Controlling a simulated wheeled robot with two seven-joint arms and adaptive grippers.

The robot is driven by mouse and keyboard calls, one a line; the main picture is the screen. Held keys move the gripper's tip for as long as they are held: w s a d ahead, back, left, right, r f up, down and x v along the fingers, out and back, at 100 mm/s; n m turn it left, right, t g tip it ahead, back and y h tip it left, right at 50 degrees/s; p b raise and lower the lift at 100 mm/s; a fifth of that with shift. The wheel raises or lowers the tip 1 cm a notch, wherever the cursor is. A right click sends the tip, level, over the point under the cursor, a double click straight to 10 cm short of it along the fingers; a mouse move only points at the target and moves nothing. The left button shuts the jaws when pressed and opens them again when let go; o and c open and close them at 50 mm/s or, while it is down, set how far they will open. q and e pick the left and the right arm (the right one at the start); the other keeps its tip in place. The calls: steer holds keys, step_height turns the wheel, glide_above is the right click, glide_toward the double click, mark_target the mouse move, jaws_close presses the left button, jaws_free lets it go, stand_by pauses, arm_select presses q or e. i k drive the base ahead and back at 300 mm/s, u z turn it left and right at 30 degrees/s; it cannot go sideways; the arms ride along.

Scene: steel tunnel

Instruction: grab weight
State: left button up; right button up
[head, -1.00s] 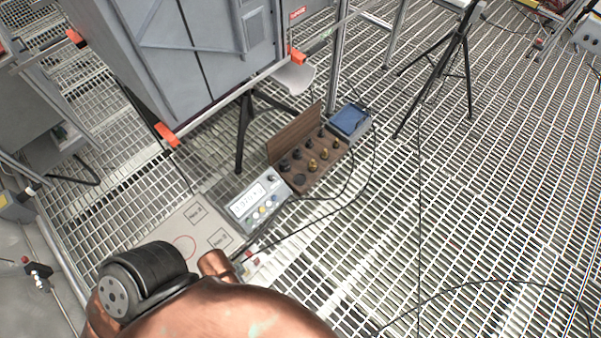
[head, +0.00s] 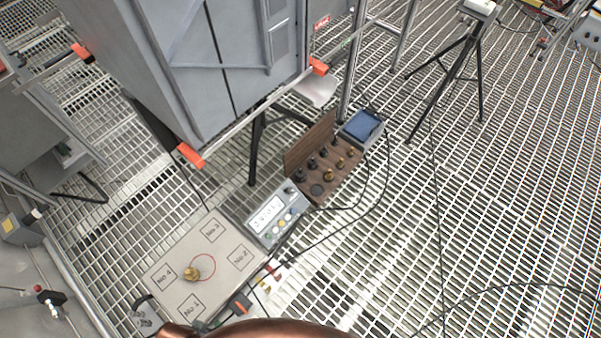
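A small brass weight (head: 192,272) stands on the flat grey plate (head: 222,222) at the left edge of its red circle. The plate carries labelled squares near its corners. An open wooden box (head: 318,202) holds several more weights, dark and brass, standing in holes. My copper-coloured arm shows only along the bottom edge. I cannot make out a gripper or its fingertips in the head view. A small grey and black piece at the plate's lower left corner is too unclear to name.
A display unit (head: 277,214) with buttons sits between plate and box. A blue-topped case (head: 362,127) stands behind the box. A large grey cabinet (head: 200,60) overhangs at upper left. A black tripod (head: 462,70) stands at upper right. Cables cross the open grating at right.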

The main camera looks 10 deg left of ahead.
mark_target(329, 174)
steer(key=z, duration=0.7)
steer(key=i, duration=1.9)
steer(key=u, duration=2.55)
